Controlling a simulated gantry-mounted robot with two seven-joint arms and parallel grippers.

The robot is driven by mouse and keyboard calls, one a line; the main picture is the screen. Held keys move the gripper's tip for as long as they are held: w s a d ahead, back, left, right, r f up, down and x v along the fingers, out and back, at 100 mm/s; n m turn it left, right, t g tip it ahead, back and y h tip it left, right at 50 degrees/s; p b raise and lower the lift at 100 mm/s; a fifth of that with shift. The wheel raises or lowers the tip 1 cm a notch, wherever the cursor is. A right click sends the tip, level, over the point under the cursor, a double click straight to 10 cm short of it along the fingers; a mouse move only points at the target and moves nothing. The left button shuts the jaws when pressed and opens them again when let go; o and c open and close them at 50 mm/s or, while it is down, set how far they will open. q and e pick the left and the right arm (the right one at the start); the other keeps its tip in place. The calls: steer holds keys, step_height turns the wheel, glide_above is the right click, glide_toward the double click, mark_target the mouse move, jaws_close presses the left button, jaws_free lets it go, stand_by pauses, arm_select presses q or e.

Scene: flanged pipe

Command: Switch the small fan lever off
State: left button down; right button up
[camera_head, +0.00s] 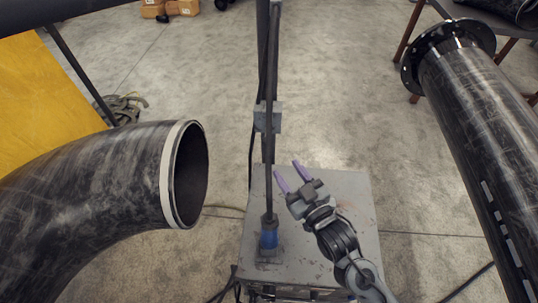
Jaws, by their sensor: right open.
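My right gripper (291,175) has two purple fingers spread apart with nothing between them. It is over the back part of a grey metal box (345,200), just right of a thin dark upright pole (269,175). The pole has a blue collar (268,236) at its foot on the box. A small grey block (267,117) sits on the pole higher up in the picture, beyond my fingertips. I cannot make out a fan lever clearly; it is too small or hidden. My left gripper is not in view.
A large black pipe elbow (100,180) with a pale rim opens toward the pole from the left. A black flanged pipe (485,125) slants down the right side. Cables (225,211) lie on the concrete floor. Space between the gripper and the right pipe is clear.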

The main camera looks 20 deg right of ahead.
mark_target(266, 133)
steer(key=w+a, duration=0.1)
steer(key=w, duration=1)
steer(key=shift+a+f, duration=0.15)
steer(key=shift+s, duration=0.1)
jaws_close()
steer(key=shift+f+n+t+b, duration=0.45)
steer(key=shift+t+b, duration=0.25)
steer(key=shift+b, duration=0.3)
